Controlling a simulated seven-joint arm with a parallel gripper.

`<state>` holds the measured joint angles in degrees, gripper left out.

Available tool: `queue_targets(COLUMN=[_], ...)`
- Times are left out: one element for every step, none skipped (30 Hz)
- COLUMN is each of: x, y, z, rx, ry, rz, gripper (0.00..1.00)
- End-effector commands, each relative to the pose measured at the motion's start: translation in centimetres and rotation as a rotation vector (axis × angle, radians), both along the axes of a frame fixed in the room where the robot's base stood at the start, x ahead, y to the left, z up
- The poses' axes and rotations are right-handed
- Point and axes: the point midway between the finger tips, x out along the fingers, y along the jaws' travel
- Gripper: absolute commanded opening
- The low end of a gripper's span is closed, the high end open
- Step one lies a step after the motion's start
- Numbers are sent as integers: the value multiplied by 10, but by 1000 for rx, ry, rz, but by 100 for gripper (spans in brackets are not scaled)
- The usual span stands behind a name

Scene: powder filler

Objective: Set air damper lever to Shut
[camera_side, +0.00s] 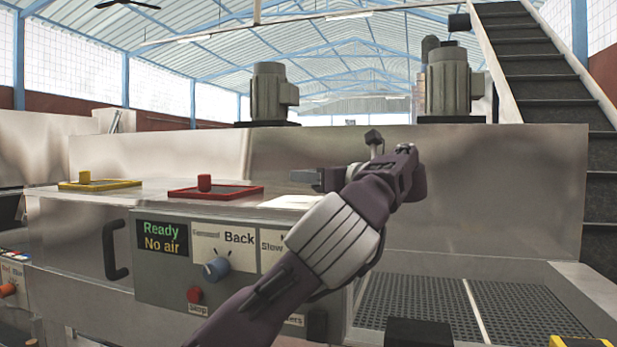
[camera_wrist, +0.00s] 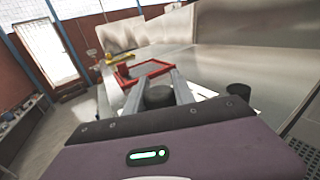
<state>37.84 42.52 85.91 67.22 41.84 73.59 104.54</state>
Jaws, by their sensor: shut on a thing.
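My gripper (camera_side: 328,180) reaches left over a white plate (camera_side: 292,203) on top of the metal machine. In the wrist view its two grey fingers (camera_wrist: 157,88) stand on either side of a dark round knob (camera_wrist: 158,96), apparently the lever's handle, and are shut on it. In the side view the knob is hidden by the gripper. The lever's arm and its position markings cannot be made out. The display (camera_side: 163,238) reads "Ready" in green and "No air" in orange.
A red-framed hatch with a red knob (camera_side: 204,184) and a yellow-framed one (camera_side: 100,185) lie to the left. Another dark cylinder (camera_wrist: 238,92) stands right of my fingers.

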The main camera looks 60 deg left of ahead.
Motion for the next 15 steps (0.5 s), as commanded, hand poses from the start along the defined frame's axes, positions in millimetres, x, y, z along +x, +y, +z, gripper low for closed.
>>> queue_targets(x=[0,-1,-1,-1,-1,-1,-1,-2,-2,-2,-2,-2,-2,-2,-2], y=[0,1,2,2,3,5,6,8,11,13,15,18,21,24,27], z=[0,0,-1,-1,-1,-1,-1,-1,-1,-1,-1,-2,-2,-2,-2], rx=[-1,-2,-2,-3,-3,-5,-5,-5,-6,-7,-7,-8,-9,-9,-9], ry=[1,-1,-1,-1,0,0,0,0,-1,-1,-1,-1,-2,-1,-1], rz=[-4,-9,-17,-26,-36,-53,-68,-84,-109,-131,-154,-186,-213,-239,-277], gripper=[0,0,0,0,0,0,0,0,0,0,0,0,0,0,0])
